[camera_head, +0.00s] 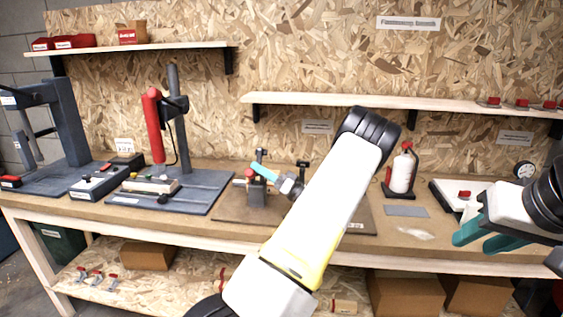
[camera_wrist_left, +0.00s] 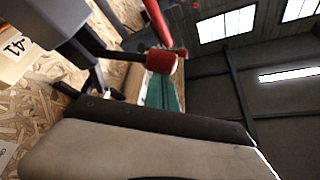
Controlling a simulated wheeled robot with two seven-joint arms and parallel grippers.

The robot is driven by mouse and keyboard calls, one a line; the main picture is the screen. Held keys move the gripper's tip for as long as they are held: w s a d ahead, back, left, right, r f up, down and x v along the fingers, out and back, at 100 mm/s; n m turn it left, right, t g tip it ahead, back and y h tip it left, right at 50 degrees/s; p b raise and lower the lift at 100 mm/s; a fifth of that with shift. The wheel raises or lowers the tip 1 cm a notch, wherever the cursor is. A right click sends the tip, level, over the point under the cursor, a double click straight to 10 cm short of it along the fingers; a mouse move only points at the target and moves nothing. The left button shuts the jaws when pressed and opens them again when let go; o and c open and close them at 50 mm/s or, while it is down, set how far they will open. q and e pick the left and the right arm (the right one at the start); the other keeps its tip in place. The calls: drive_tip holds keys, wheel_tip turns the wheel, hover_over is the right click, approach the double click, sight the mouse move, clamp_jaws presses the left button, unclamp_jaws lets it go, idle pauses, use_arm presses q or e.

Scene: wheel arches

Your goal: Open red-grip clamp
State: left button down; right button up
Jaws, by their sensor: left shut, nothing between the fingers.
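The clamp fixture (camera_head: 257,192) stands on a dark board in the middle of the bench. Its small red grip (camera_head: 249,173) shows just left of my left gripper (camera_head: 262,170). The teal fingers of that gripper are together with nothing between them, close over the fixture. In the left wrist view the red grip (camera_wrist_left: 161,62) is large, right by the teal fingertips (camera_wrist_left: 162,92); I cannot tell whether they touch. My left arm hides part of the board. My right gripper (camera_head: 490,236) is at the right, its teal fingers apart and empty, over the front of the bench.
A press with a red cylinder (camera_head: 153,124) stands on a dark plate to the left. A red-and-white bottle (camera_head: 402,170) stands behind to the right, with a grey pad (camera_head: 406,211) before it. A shelf (camera_head: 380,101) runs above the bench.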

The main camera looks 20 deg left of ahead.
sight(253, 177)
use_arm(q)
drive_tip(key=shift+s+d+f, duration=0.15)
drive_tip(key=shift+s+f, duration=0.3)
drive_tip(key=shift+f, duration=0.35)
drive_tip(key=shift+s+d+f, duration=0.1)
drive_tip(key=shift+s+f, duration=0.35)
drive_tip(key=shift+f, duration=0.35)
drive_tip(key=s+d+r, duration=0.2)
drive_tip(key=s+d, duration=0.2)
drive_tip(key=s, duration=0.2)
drive_tip(key=s+d+r, duration=0.3)
drive_tip(key=s+d, duration=0.1)
drive_tip(key=s, duration=0.3)
drive_tip(key=shift+s+d, duration=0.25)
drive_tip(key=shift+d, duration=0.1)
drive_tip(key=shift+f, duration=0.1)
